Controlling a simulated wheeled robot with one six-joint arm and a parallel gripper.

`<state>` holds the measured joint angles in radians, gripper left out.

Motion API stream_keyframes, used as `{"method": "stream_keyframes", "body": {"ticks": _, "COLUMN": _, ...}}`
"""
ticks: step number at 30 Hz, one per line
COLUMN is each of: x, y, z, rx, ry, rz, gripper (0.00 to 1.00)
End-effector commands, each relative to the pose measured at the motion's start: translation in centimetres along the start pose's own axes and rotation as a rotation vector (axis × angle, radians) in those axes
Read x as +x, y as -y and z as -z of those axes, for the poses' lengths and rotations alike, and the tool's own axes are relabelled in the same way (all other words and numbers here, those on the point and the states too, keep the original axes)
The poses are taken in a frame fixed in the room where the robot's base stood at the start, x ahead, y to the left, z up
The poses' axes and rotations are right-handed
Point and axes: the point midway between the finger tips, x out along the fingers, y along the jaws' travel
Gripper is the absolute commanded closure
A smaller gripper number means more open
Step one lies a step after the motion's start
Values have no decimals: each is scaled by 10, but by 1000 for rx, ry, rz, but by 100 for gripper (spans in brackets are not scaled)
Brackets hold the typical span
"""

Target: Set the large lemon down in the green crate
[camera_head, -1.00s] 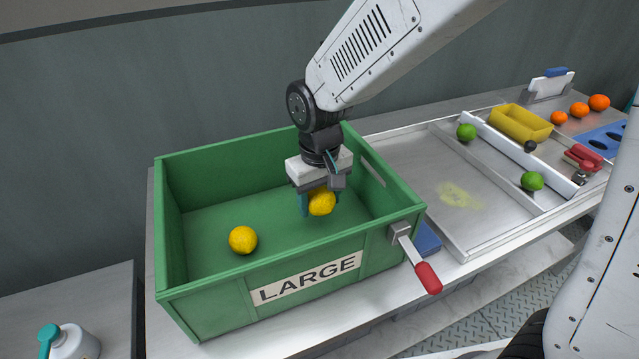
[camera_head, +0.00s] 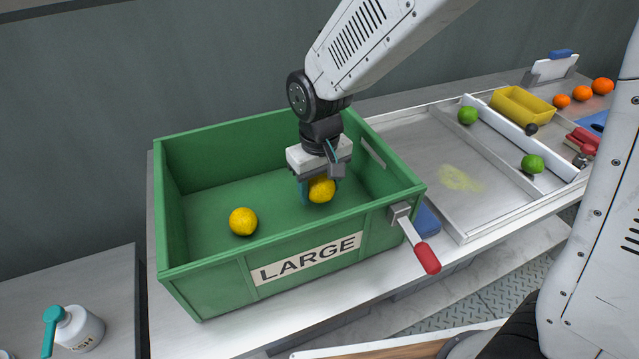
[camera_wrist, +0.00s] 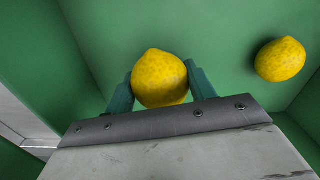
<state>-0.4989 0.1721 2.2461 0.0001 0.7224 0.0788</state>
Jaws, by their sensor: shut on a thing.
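The green crate (camera_head: 205,293), labelled LARGE, stands on the worktop. My gripper (camera_head: 319,190) reaches down inside its right half and is shut on a large yellow lemon (camera_head: 322,189). In the wrist view the held lemon (camera_wrist: 159,79) sits between the teal fingers of my gripper (camera_wrist: 160,88). I cannot tell whether it touches the crate floor. A second lemon (camera_head: 243,221) lies on the crate floor to the left, apart from my gripper; it also shows at the right of the wrist view (camera_wrist: 280,59).
A red-handled lever (camera_head: 427,257) sticks out at the crate's front right corner. To the right is a metal tray (camera_head: 415,165) with a yellow stain, green limes (camera_head: 533,164) and a yellow bin (camera_head: 521,106). A bottle (camera_head: 78,329) stands at lower left. The crate floor's middle is clear.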

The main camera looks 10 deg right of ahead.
Motion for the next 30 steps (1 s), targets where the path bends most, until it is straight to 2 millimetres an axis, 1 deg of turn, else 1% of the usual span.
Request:
{"method": "stream_keyframes", "body": {"ticks": 26, "x": 27, "y": 0, "z": 0, "rx": 0, "ry": 1, "rz": 0, "gripper": 71}}
{"method": "stream_keyframes", "body": {"ticks": 27, "x": 27, "y": 0, "z": 0, "rx": 0, "ry": 0, "rz": 0, "gripper": 43}}
{"method": "stream_keyframes", "body": {"ticks": 29, "x": 27, "y": 0, "z": 0, "rx": 0, "ry": 0, "rz": 0, "gripper": 26}}
{"method": "stream_keyframes", "body": {"ticks": 30, "x": 27, "y": 0, "z": 0, "rx": 0, "ry": 0, "rz": 0, "gripper": 20}}
